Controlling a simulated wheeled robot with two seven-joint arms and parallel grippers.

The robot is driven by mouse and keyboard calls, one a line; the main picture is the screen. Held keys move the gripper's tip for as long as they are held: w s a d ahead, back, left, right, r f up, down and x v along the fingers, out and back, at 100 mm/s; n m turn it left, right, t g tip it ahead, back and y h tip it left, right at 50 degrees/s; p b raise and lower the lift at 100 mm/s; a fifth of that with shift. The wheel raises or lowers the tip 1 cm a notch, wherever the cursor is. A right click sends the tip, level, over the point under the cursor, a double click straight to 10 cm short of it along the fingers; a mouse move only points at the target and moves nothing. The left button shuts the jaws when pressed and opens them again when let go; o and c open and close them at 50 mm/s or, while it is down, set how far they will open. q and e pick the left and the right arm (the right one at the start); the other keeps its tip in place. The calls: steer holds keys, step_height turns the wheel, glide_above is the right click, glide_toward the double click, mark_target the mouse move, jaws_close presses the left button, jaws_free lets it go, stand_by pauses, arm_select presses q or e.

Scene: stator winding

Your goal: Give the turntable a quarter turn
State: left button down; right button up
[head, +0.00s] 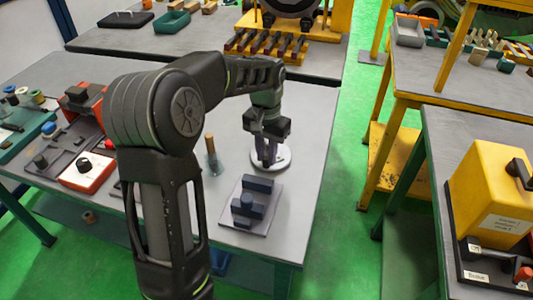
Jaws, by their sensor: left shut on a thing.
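The turntable (283,160) is a round white disc on the grey table, right of the middle of the head view. My left gripper (267,158) points down over it, with its fingertips at the disc's centre. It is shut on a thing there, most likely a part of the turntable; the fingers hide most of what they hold. My left arm comes in from the lower left and reaches over the table. My right gripper does not show.
A grey plate with dark blue blocks (247,204) lies in front of the turntable. A wooden peg on a clear base (212,158) stands to the left.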

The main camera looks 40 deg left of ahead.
mark_target(286, 157)
arm_select(q)
steer(key=shift+d+n, duration=0.2)
steer(key=shift+n, duration=0.2)
